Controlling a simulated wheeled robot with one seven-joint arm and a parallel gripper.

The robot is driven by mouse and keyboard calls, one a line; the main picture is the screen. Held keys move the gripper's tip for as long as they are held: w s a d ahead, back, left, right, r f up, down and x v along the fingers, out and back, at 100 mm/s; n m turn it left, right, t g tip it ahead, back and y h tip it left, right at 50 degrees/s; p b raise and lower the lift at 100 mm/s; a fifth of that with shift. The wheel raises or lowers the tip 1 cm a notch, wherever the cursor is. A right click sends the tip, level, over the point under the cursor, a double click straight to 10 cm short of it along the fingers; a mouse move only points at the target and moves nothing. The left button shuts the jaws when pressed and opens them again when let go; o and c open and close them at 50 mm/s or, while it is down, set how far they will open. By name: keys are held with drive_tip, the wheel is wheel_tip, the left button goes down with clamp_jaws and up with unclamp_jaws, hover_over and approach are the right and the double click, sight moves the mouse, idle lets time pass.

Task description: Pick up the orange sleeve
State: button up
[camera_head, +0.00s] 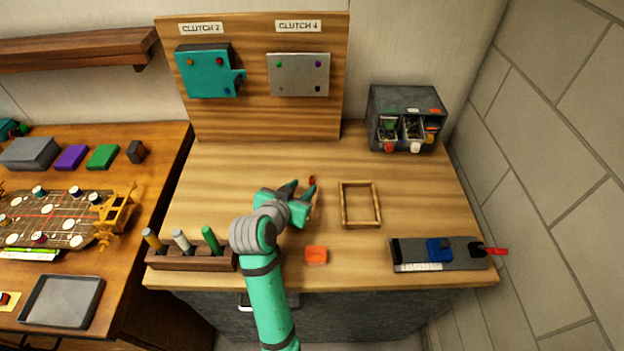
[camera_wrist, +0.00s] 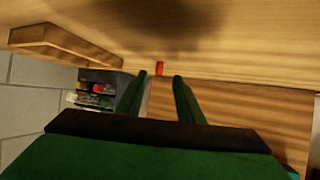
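A small orange-red upright piece, which looks like the orange sleeve (camera_head: 311,180), stands on the wooden workbench just beyond my gripper's fingertips. In the wrist view the orange sleeve (camera_wrist: 160,68) shows in the gap between the two fingers, a little past their tips. My gripper (camera_head: 303,185) is open and empty, with its fingers (camera_wrist: 160,76) low over the bench and pointing toward the back board. In the head view the right fingertip partly overlaps the sleeve's lower part. I cannot tell whether they touch.
An orange block (camera_head: 316,255) lies near the bench's front edge. An empty wooden frame (camera_head: 345,207) lies to the right. A tool rack (camera_head: 190,260) is at front left, a grey bin unit (camera_head: 405,98) at back right, and a grey fixture (camera_head: 465,262) at front right.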

sight(310, 180)
drive_tip(key=shift+x, duration=2.8)
drive_tip(key=shift+d+r, duration=0.1)
drive_tip(key=shift+r, duration=0.05)
drive_tip(key=shift+c, duration=0.5)
clamp_jaws()
